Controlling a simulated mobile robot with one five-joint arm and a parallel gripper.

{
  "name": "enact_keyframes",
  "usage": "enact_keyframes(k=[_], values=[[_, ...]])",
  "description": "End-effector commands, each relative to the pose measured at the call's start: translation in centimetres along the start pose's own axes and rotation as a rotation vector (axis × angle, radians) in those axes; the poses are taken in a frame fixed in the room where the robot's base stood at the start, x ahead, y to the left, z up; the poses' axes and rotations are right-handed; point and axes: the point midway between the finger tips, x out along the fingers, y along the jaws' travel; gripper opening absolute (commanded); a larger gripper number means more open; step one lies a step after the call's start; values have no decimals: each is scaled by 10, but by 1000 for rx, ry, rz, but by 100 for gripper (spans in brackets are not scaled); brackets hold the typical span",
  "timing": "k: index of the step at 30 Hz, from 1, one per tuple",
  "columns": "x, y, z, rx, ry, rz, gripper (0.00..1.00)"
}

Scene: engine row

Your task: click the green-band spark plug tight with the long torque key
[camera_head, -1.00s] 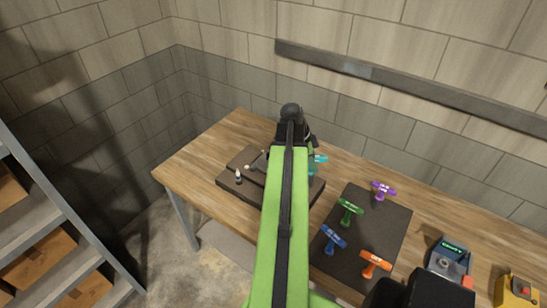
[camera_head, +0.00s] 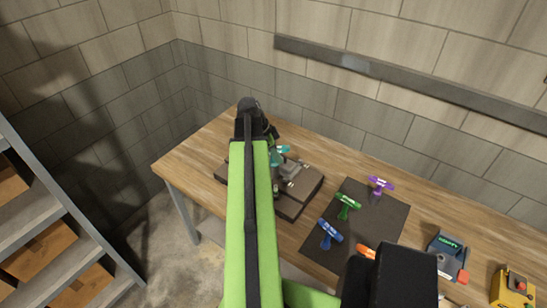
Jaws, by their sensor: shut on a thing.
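My gripper (camera_head: 272,141) is at the far end of my green arm, over the dark engine block (camera_head: 296,208). It is shut on a teal T-handled key (camera_head: 281,153), which stands over the block; its fingertips are mostly hidden by my arm. I cannot tell whether the key's lower end touches a plug. My arm covers the left and middle of the block, so no green band shows. Small grey fittings (camera_head: 292,171) show on the block right of my arm.
On a dark mat (camera_head: 376,225) to the right are purple (camera_head: 380,184), green (camera_head: 348,203), blue (camera_head: 329,232) and orange (camera_head: 366,250) T-handled keys. A blue-grey device (camera_head: 446,249) with a display and a yellow box (camera_head: 513,288) with a red button stand further right. The wall is behind the wooden bench.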

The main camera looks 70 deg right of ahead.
Motion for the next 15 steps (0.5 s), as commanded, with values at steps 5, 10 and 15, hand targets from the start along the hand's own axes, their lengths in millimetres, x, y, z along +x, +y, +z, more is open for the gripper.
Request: enact_keyframes(k=[5, 10, 15], values=[[2, 0, -6, 9, 1, 3, 0], [5, 0, -6, 11, 1, 4, 0], [12, 0, -4, 11, 1, 4, 0]])
